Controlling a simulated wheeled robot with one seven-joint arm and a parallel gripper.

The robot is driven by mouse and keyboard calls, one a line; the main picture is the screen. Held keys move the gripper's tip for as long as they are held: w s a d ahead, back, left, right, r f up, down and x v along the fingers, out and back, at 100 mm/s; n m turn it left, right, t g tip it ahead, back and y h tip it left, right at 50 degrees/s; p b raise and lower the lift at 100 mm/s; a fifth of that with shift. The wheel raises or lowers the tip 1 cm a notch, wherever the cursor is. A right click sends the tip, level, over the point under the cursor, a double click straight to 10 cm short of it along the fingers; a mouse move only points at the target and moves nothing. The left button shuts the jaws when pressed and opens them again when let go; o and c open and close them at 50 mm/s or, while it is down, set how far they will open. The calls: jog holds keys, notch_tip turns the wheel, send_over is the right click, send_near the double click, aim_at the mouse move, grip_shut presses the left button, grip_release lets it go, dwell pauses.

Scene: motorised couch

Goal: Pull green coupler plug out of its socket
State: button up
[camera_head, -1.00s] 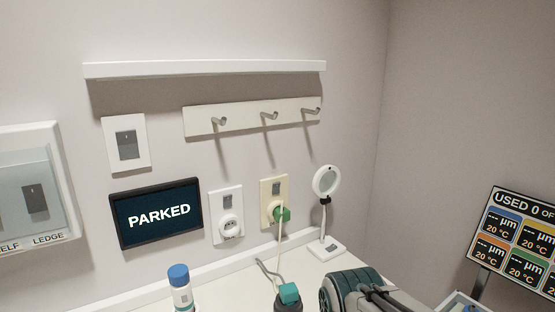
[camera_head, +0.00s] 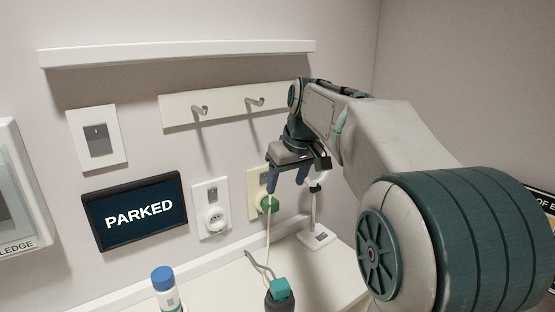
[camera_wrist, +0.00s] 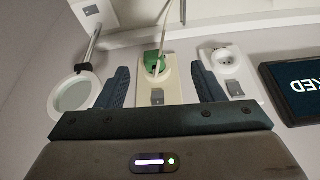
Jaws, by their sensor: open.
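The green coupler plug (camera_head: 268,204) sits in its socket on a cream wall plate (camera_head: 255,181), with a pale cord hanging from it. It also shows in the wrist view (camera_wrist: 154,62), upside down, between the two fingers and beyond their tips. My gripper (camera_head: 288,190) is open and empty in front of the wall, slightly above the plug in the head view. Its blue fingers (camera_wrist: 162,80) do not appear to touch the plug. The left finger overlaps part of the cream plate in the head view.
A white socket plate (camera_head: 211,209) and a PARKED screen (camera_head: 136,210) are left of the plug. A magnifier lamp (camera_head: 316,238) stands close to the right. Hooks (camera_head: 199,112) and a shelf (camera_head: 180,54) are above. A blue-capped bottle (camera_head: 163,279) and a teal-topped object (camera_head: 281,289) stand below.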

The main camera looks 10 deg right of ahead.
aim_at(273, 202)
jog(key=w+r, duration=0.2)
jog(key=w, duration=0.2)
jog(key=shift+n, duration=0.4)
jog(key=x, duration=1.3)
jog(key=shift+w+d+f, duration=0.1)
jog(key=shift+w+d, duration=0.05)
jog(key=shift+w, duration=0.05)
jog(key=c, duration=1.1)
